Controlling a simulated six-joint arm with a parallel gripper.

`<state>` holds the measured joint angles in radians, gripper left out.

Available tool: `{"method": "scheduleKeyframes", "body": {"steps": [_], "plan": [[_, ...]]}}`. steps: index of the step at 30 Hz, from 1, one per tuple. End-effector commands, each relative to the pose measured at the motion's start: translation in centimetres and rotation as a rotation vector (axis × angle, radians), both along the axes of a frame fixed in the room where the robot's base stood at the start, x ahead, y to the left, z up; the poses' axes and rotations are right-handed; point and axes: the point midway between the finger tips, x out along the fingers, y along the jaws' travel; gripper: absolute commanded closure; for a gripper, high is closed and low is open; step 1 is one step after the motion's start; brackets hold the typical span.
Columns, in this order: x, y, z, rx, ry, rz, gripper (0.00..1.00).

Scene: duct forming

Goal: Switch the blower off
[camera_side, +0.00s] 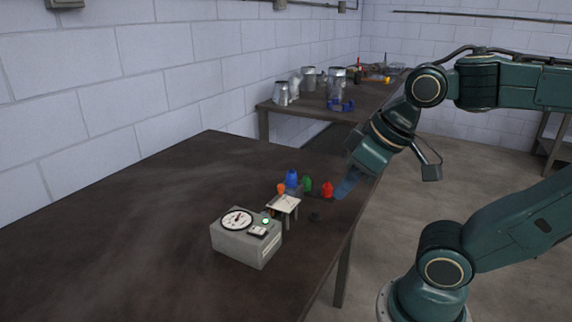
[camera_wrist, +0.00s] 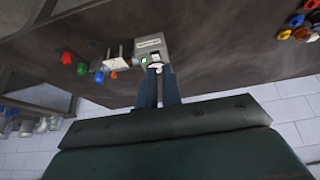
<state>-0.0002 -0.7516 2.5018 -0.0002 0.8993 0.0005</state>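A grey box (camera_side: 246,239) with a round white dial gauge (camera_side: 237,220), a lit green lamp (camera_side: 265,220) and a small dark switch panel (camera_side: 257,232) on top stands on the dark table; I take it as the blower's control. The switch position is too small to read. In the wrist view the box (camera_wrist: 149,45) lies beyond my fingertips, and the green lamp (camera_wrist: 144,60) shows beside them. My gripper (camera_side: 346,188) is over the table's right edge, near the red piece and apart from the box. In the wrist view my gripper (camera_wrist: 158,76) shows two fingers with a gap between them.
A small white-topped stand (camera_side: 285,204) is beside the box. Blue (camera_side: 291,179), green (camera_side: 307,184), red (camera_side: 327,189) and orange (camera_side: 281,188) pieces stand behind it. A back bench (camera_side: 300,112) holds metal duct pieces. The table's left part is clear.

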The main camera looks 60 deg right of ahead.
Motion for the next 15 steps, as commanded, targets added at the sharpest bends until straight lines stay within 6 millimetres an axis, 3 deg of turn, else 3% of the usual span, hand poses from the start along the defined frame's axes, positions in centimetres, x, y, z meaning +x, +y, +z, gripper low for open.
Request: {"method": "scheduleKeyframes", "body": {"steps": [1,5,15], "plan": [[0.0,0.0,0.0,0.0,0.001,0.0,0.82],[0.4,0.0,0.2,-0.001,0.008,0.0,0.57],[3.8,-0.4,1.1,-0.007,0.095,-0.002,0.56]]}}
